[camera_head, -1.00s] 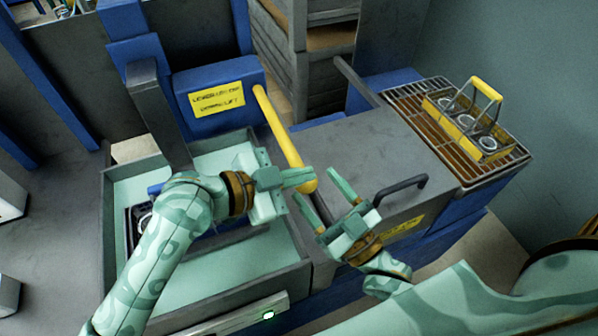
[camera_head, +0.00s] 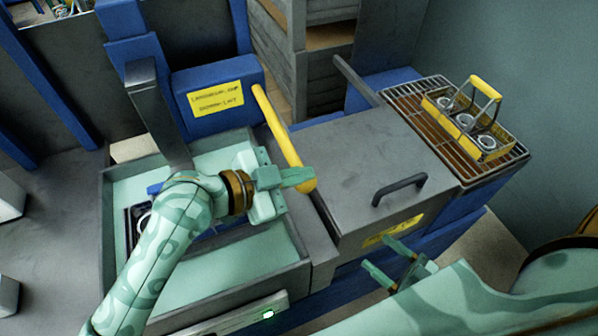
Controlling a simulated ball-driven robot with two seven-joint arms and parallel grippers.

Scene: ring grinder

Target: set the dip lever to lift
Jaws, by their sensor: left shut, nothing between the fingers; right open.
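The dip lever (camera_head: 277,126) is a yellow bar that slopes down and toward me from a blue housing (camera_head: 190,82) with a yellow label (camera_head: 216,98). Its rounded lower end is beside my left gripper (camera_head: 308,178). The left gripper is shut and empty, its fingertips at the lever's end; I cannot tell whether they touch. My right gripper (camera_head: 382,262) is open and empty, low in front of the grey box. My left arm covers part of the tank (camera_head: 128,190) and the dark carrier (camera_head: 150,207) in it.
A grey box with a dark handle (camera_head: 400,188) stands right of the lever. A yellow basket (camera_head: 487,85) with several rings sits on a rack (camera_head: 400,95) at the back right. A grey bar (camera_head: 157,112) rises over the tank. A green light (camera_head: 268,314) shows in front.

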